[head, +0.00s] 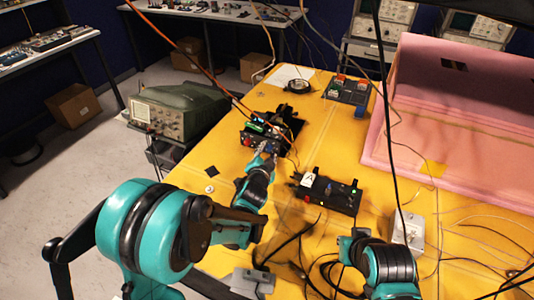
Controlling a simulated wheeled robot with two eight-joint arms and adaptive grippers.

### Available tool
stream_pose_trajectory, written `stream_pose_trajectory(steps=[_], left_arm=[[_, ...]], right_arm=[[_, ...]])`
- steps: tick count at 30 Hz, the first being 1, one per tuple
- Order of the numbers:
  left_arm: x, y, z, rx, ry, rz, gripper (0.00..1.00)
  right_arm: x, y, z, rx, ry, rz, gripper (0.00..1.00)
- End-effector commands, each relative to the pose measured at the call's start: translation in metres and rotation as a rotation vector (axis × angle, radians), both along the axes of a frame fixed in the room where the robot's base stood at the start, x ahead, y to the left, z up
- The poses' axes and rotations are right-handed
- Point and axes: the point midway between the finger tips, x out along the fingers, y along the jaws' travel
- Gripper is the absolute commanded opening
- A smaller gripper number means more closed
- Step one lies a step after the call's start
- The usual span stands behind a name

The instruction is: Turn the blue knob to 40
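A small dark device (250,136) with a lit green display and a red part on its front stands in the middle of the yellow table. My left gripper (268,148) is right at the front of this device, close to its right side. The fingers are small and dark, so I cannot tell whether they are open or shut, or whether they touch a knob. I cannot make out a blue knob for certain; the gripper may hide it. My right arm shows at the bottom right, but its fingers cannot be made out.
A grey metal box (408,231) and loose cables lie at the right. Pink foam (455,105) borders the yellow table (222,172). A green oscilloscope (175,108) stands at left.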

Motion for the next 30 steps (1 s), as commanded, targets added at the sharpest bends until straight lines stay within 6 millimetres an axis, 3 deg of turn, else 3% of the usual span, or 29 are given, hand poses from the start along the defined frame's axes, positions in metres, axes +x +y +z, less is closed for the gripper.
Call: stream_pose_trajectory(steps=[11, 24, 30], left_arm=[[-0.006, 0.001, 0.002, 0.000, -0.001, -0.001, 0.41], [-0.089, 0.011, 0.026, 0.000, -0.001, -0.002, 0.41], [-0.110, 0.014, 0.033, 0.000, 0.000, 0.000, 0.41]], right_arm=[[0.000, 0.000, 0.000, 0.000, 0.000, 0.000, 0.00], [0.000, 0.000, 0.000, 0.000, 0.000, 0.000, 0.00], [0.000, 0.000, 0.000, 0.000, 0.000, 0.000, 0.00]])
